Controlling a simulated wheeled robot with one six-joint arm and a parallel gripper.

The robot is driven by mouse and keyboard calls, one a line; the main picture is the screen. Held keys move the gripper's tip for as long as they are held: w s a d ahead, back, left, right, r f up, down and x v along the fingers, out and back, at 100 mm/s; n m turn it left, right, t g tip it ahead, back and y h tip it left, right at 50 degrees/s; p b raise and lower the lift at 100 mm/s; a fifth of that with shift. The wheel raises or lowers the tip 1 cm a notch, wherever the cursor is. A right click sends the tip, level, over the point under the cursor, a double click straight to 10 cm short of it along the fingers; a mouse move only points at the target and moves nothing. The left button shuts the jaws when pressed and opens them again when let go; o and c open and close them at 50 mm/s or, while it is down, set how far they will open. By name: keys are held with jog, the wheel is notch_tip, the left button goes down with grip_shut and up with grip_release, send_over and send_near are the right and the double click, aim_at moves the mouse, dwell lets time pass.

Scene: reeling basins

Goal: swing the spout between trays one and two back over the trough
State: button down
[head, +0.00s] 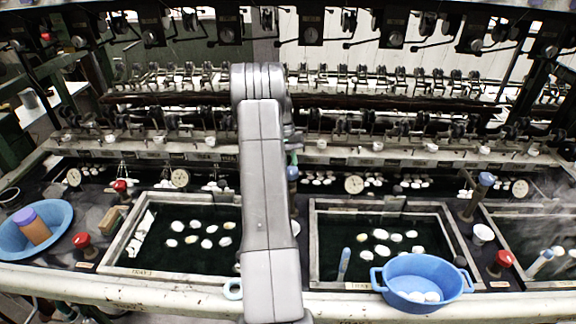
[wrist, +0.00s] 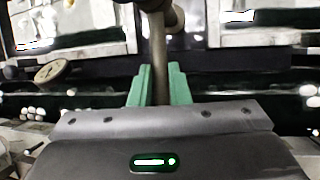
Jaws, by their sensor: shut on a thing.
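The spout's brownish upright pipe (wrist: 158,60) stands between the two green fingers of my gripper (wrist: 158,78) in the wrist view. The gripper is shut on it. In the head view my own arm hides most of the spout; a blue part (head: 293,173) of it shows just right of the arm, between the two trays. The left tray (head: 117,243) and the right tray (head: 314,245) hold white cocoons in dark water. The dark trough (head: 330,192) runs behind them with more cocoons. Where the spout's outlet points is hidden.
A blue two-handled basin (head: 421,283) stands at the right tray's front edge. Red knobs (head: 82,241) (head: 504,259) stick up at the sides. Another blue-topped spout (head: 486,179) stands right of the right tray. A reeling frame (head: 400,107) spans the back.

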dwell(0.4)
jog(key=c, duration=1.4)
grip_release()
jog(key=shift+o, duration=0.2)
jog(key=v, duration=1.3)
jog(key=shift+w+r+b, duration=0.15)
jog(key=shift+r+b, duration=0.2)
jog(key=x, duration=1.3)
jog(key=shift+f+p, duration=0.35)
